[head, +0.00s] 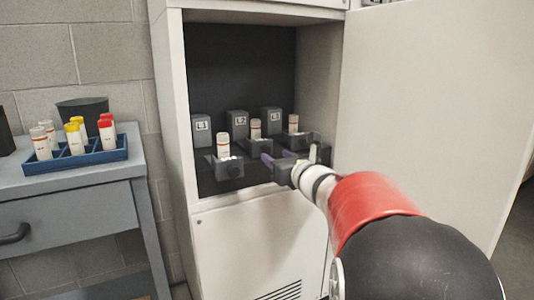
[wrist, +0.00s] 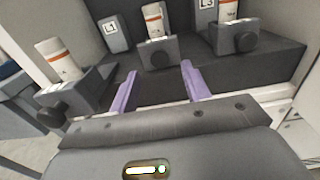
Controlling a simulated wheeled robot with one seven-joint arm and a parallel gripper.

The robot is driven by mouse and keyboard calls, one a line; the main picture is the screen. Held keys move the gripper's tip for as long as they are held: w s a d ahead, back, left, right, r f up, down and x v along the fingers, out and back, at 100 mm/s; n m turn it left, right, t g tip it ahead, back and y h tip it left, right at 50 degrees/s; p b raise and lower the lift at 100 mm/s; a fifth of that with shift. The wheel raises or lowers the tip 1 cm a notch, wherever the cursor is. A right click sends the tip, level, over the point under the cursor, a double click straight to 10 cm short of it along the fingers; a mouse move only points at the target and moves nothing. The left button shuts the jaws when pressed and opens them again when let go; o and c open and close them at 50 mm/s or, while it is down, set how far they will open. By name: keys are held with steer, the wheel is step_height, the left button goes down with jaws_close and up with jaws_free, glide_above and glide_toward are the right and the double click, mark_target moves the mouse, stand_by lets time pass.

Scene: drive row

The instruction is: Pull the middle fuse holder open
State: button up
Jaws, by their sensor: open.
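The middle fuse holder (head: 257,147) is a dark grey block with a round knob. It carries a white, orange-banded fuse (head: 256,129) and stands inside the cabinet. In the wrist view the middle holder (wrist: 172,50) lies ahead of my gripper (wrist: 159,69), its knob roughly between the lines of the two purple fingers. The fingers are open and empty, with a gap before the knob. In the head view my gripper (head: 277,159) is low in front of the middle and right holders and partly hides them.
The left holder (head: 229,168) stands further forward than the others, with its fuse in it. The right holder (wrist: 236,38) is level with the middle one. The open cabinet door (head: 430,100) is at right. A bench with a blue fuse tray (head: 80,157) is at left.

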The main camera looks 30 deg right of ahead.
mark_target(267, 150)
steer(key=shift+w+a, duration=0.1)
steer(key=shift+w, duration=2.15)
steer(key=shift+c, duration=0.5)
jaws_close()
